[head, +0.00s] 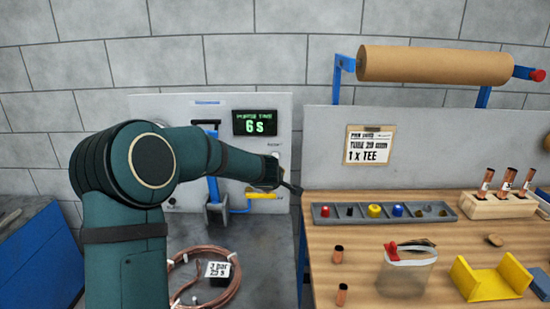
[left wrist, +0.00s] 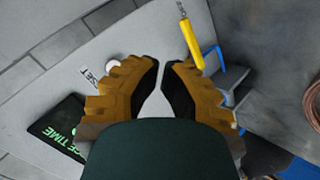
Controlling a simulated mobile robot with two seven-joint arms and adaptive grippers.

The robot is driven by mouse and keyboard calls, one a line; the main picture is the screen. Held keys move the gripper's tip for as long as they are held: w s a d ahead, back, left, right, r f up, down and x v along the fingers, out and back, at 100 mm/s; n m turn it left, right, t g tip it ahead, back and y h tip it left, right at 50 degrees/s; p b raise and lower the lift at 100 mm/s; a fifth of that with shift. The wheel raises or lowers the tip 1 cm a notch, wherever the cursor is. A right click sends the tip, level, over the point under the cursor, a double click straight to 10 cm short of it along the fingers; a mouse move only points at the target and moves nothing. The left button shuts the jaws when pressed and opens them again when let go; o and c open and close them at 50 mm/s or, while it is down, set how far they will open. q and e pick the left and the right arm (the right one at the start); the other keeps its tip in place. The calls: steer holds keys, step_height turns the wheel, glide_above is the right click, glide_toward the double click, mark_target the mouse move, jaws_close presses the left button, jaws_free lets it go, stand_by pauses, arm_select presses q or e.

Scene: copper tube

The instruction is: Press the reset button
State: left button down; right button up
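The reset button shows in the left wrist view as a pale round knob (left wrist: 112,65) beside a label ending in "SET" (left wrist: 90,78). It is partly hidden behind one finger of my left gripper (left wrist: 161,63). The fingers reach toward the grey panel, with their tips close together and nothing held between them. In the head view my left gripper (head: 288,187) is in front of the panel (head: 165,115), below the purge time display (head: 262,122), which reads 6 s. The arm and gripper cover part of the panel there. My right gripper is not in view.
A copper coil (head: 235,285) lies on the grey bench. The wooden bench (head: 440,235) at right holds a parts tray (head: 330,222), tube pieces and a yellow fixture (head: 490,280).

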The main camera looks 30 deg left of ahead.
mark_target(275, 156)
arm_select(q)
steer(key=w+a+p, duration=0.4)
steer(key=w+p, duration=0.2)
steer(key=w, duration=0.1)
steer(key=shift+w+a, duration=0.2)
steer(key=shift+a, duration=0.05)
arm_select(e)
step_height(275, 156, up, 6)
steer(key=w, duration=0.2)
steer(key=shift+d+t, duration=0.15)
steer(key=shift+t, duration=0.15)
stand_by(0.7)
arm_select(q)
steer(key=shift+w+a+p, duration=0.25)
steer(key=shift+w+p, duration=0.1)
steer(key=shift+p, duration=0.4)
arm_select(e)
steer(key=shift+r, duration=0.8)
